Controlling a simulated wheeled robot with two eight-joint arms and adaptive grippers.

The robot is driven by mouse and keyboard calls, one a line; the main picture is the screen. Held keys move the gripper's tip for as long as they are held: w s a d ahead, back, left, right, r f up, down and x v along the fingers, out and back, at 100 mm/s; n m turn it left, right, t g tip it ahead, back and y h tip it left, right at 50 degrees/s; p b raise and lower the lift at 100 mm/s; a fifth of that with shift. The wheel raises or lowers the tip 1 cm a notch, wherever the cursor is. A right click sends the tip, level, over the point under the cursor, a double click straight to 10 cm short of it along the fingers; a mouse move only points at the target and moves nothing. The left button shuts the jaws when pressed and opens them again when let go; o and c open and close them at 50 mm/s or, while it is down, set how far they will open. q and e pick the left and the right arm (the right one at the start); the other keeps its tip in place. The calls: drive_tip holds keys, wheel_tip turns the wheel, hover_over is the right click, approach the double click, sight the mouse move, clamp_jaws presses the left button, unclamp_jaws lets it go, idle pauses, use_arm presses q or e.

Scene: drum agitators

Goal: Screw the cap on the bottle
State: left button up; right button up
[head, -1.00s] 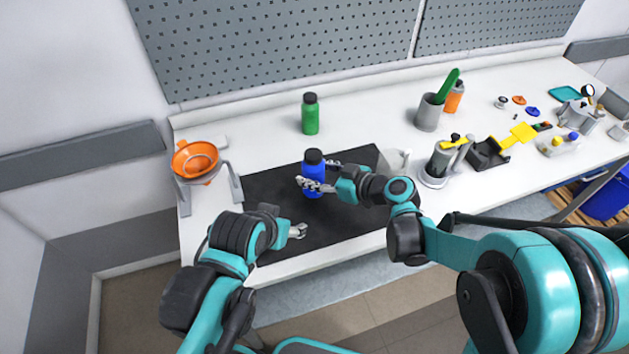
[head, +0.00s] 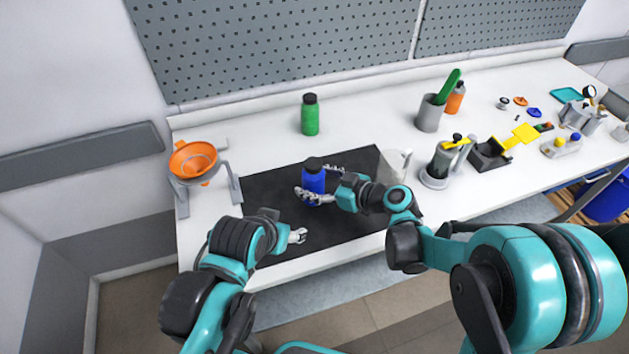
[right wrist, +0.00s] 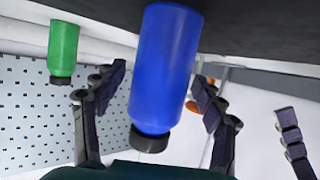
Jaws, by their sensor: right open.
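The blue bottle (head: 314,184) stands upright on the black mat (head: 270,205), with a black cap (head: 313,163) on its top. I cannot tell how tightly the cap sits. My right gripper (head: 311,181) is open, with one finger on each side of the bottle. In the right wrist view the bottle (right wrist: 166,65) hangs upside down in the picture between the spread fingers, with visible gaps beside it. My left gripper (head: 298,236) is low over the mat, in front of the bottle and apart from it. Its jaw state is unclear.
A green bottle (head: 310,115) stands behind the mat. An orange funnel (head: 193,160) on a stand is at the left. A grey cup (head: 430,112), a grey cylinder device (head: 442,162) and a clear container (head: 393,162) stand to the right. The mat's left part is clear.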

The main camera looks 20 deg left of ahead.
drive_tip(key=p+v, duration=0.3)
drive_tip(key=v, duration=0.9)
drive_tip(key=shift+s+r, duration=0.1)
drive_tip(key=s+d+m+t+h, duration=0.1)
drive_tip(key=s+d+m+h, duration=0.5)
drive_tip(key=d, duration=0.5)
drive_tip(key=s+d+m+t+h, duration=0.1)
drive_tip(key=s+d+m+h, duration=0.5)
drive_tip(key=d, duration=0.5)
drive_tip(key=shift+s+d+r+m+h, duration=0.3)
drive_tip(key=shift+s+r+m, duration=0.1)
drive_tip(key=shift+m, duration=0.4)
drive_tip(key=shift+a, duration=0.1)
